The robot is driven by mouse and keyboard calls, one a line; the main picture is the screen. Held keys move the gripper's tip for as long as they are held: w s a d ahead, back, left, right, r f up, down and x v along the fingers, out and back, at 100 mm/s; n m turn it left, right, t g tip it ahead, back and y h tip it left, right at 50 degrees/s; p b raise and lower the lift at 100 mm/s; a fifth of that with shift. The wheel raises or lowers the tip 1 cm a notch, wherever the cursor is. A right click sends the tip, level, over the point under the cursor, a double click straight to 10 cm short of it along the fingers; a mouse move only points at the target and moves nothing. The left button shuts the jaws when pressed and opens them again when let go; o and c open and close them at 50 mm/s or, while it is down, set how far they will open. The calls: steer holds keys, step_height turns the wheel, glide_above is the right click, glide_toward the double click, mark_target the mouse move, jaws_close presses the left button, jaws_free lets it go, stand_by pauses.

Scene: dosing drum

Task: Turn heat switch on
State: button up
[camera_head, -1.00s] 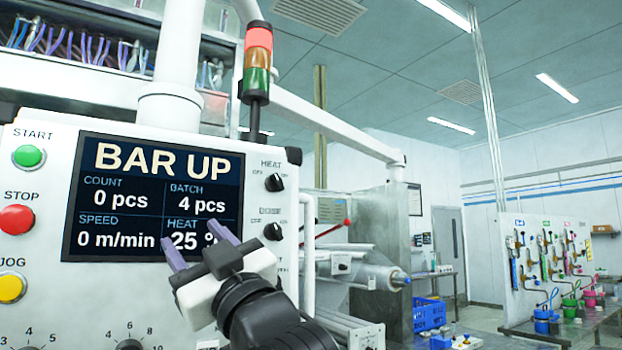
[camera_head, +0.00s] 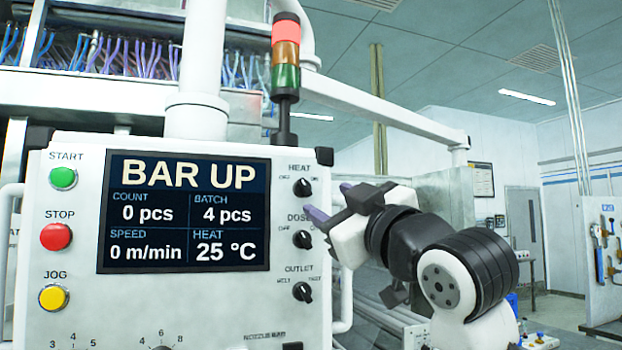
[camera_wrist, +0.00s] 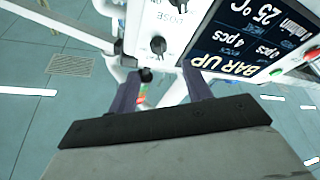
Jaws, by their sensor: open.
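The heat switch (camera_head: 303,187) is a small black rotary knob under the HEAT label, at the upper right of the white control panel (camera_head: 85,300). Which way its pointer stands is too small to tell. My gripper (camera_head: 328,202) is open and empty just right of the switch, its two purple fingers pointing at the panel. In the wrist view the heat switch (camera_wrist: 158,45) shows beyond and between the fingertips (camera_wrist: 162,73), apart from them. The panel screen (camera_head: 186,212) reads HEAT 25 °C.
The dose knob (camera_head: 302,239) sits directly below the heat switch, close to the lower finger, and the outlet knob (camera_head: 302,292) is lower still. Green, red and yellow buttons line the panel's left side. A signal tower (camera_head: 286,60) stands above the panel.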

mark_target(306, 189)
steer(key=p+x, duration=0.1)
steer(key=x, duration=0.2)
steer(key=p+x, duration=0.1)
steer(key=x, duration=0.2)
steer(key=shift+w+a+r, duration=0.1)
steer(key=shift+w+r, duration=0.1)
steer(key=shift+r, duration=0.1)
steer(key=shift+w+a+p, duration=0.3)
steer(key=shift+w+p, duration=0.15)
steer(key=shift+w, duration=0.15)
steer(key=shift+c, duration=0.3)
steer(key=c, duration=0.9)
